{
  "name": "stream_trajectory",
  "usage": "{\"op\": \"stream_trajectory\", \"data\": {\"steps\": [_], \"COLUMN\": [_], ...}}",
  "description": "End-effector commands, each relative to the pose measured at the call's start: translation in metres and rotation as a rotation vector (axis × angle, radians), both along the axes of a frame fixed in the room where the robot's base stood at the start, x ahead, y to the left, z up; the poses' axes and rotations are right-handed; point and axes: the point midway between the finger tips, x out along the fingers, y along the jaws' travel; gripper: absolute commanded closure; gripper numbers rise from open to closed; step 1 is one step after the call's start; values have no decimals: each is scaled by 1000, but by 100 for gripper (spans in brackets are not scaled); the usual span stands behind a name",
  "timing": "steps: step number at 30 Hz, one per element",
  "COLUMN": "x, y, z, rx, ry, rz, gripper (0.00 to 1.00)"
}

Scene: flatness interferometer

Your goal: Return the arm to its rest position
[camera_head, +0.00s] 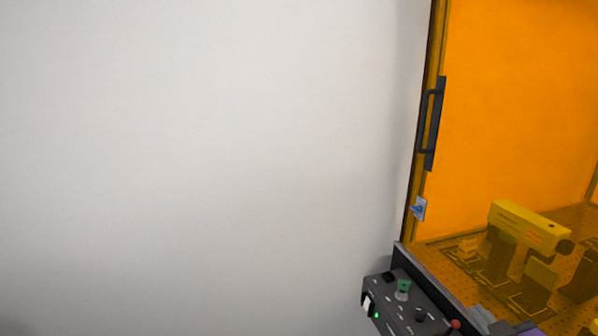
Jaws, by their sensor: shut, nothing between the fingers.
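My arm and my gripper are not in this view. The flatness interferometer's enclosure (520,90) stands at the right, with an orange see-through panel in a dark and yellowish frame. A black vertical handle (433,123) is on the panel's left edge, with a small blue-grey latch (418,208) below it. Through the panel I see a yellow-looking instrument (530,226) on a perforated plate.
A dark control box (400,308) juts out at the lower right, with a green knob (403,289), a white switch with a green light, and a red button (455,324). A plain pale wall (200,150) fills the left and middle.

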Motion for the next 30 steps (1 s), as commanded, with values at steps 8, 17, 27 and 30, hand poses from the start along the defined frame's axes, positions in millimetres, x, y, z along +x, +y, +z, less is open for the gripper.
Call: {"op": "stream_trajectory", "data": {"steps": [8,17,27,30], "x": [-64,-159,-272,-304], "y": [47,103,153,165], "z": [-13,-23,-26,-29], "rx": [179,327,429,440], "ry": [-247,-390,-383,-337], "rz": [-68,-62,10,39], "gripper": [100,100,100,100]}}
